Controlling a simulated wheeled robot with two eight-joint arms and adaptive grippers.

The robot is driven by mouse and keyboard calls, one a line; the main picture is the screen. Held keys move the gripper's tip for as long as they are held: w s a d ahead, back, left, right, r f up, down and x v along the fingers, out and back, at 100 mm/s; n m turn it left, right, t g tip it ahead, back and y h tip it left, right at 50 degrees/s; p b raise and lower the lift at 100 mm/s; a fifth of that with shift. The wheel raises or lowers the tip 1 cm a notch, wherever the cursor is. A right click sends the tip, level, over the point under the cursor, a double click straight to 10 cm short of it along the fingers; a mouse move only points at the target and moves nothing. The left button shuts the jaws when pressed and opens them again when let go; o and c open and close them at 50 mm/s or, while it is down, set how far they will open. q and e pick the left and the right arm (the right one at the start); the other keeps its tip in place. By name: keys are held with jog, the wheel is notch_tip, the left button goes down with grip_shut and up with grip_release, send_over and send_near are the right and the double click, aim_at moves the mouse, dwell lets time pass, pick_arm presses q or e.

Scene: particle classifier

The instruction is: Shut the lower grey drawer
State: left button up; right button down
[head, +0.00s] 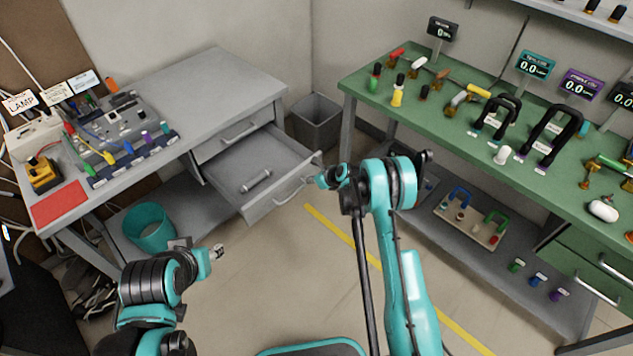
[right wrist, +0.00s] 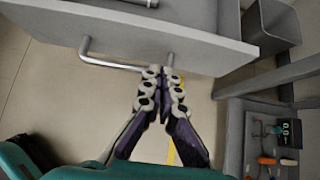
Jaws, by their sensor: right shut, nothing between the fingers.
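The lower grey drawer (head: 262,207) is pulled well out from under the grey bench in the head view. A metal cylinder (head: 257,181) lies inside it. Its bar handle (head: 290,190) is on the front panel; the handle also shows in the right wrist view (right wrist: 112,63). My right gripper (head: 319,181) is shut and empty at the drawer front, by one end of the handle. In the right wrist view its fingertips (right wrist: 162,72) are close to the front panel; I cannot tell whether they touch. My left gripper (head: 217,252) is low, apart from the drawer, its jaws too small to judge.
The upper drawer (head: 232,137) above is shut. A grey bin (head: 316,122) stands beside the bench, and a teal bucket (head: 150,228) is below it on the left. A green bench (head: 440,120) with tools stands at right. Floor in front of the drawer is open.

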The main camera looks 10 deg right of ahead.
aim_at(296, 175)
jog(key=w, duration=0.1)
jog(key=w+a+f+b, duration=0.1)
jog(key=w+a, duration=0.1)
jog(key=shift+w+a+f, duration=0.1)
jog(key=shift+a+f, duration=0.1)
jog(key=shift+f, duration=0.05)
jog(key=shift+w+a+r+b, duration=0.1)
jog(key=shift+w+a+b, duration=0.3)
jog(key=shift+w, duration=0.15)
pick_arm(q)
notch_tip(296, 175, down, 2)
jog(key=shift+f, duration=0.2)
pick_arm(e)
jog(key=shift+r, duration=0.1)
